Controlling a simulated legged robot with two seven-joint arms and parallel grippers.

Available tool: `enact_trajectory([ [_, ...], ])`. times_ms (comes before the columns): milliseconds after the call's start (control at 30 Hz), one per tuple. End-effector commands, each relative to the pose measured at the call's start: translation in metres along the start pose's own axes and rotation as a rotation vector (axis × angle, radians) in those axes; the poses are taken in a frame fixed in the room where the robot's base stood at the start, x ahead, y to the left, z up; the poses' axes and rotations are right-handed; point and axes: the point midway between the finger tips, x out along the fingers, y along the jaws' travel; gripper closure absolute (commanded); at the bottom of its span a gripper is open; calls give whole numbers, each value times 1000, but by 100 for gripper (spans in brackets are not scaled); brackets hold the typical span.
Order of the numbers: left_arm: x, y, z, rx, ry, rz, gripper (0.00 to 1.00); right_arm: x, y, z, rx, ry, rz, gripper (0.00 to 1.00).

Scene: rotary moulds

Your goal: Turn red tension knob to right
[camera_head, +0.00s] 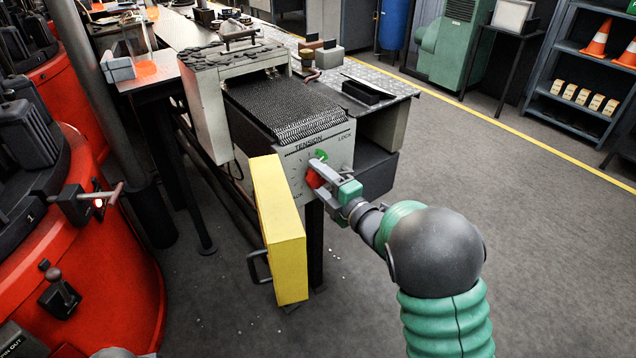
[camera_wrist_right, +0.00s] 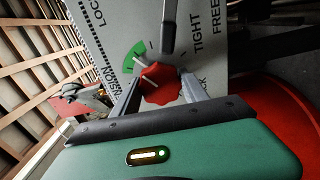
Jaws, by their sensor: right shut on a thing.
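The red tension knob (camera_head: 314,179) sits on the grey front panel (camera_head: 337,145) of the chain-topped machine, below the word TENSION. My right gripper (camera_head: 322,172) is at the panel with its fingers on either side of the knob, shut on it. In the right wrist view the knob (camera_wrist_right: 160,83) shows between the two fingers (camera_wrist_right: 158,92), with a green mark (camera_wrist_right: 133,58) beside it and the words TIGHT and FREE on the panel. The fingers hide part of the knob in the head view. My left gripper is not in view.
A yellow box-like panel with a black handle (camera_head: 278,230) stands just left of the knob. Red round machines (camera_head: 90,260) with levers fill the left side. The floor (camera_head: 540,230) at right is open, with shelves (camera_head: 580,80) behind.

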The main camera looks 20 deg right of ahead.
Motion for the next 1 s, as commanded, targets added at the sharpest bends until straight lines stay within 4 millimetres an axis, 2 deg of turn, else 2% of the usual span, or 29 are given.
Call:
enact_trajectory([
  [33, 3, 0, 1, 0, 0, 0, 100, -2, -9, -2, -12, 2, -17, 89],
  [667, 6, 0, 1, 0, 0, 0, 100, -1, -9, -2, -59, 4, -19, 89],
  [700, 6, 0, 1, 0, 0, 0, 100, -1, -9, -2, -58, 4, -19, 43],
  [833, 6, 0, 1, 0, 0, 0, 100, -1, -7, -2, -59, 3, -15, 27],
  [1000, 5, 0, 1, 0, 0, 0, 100, -1, -4, -1, -59, 2, -9, 27],
])
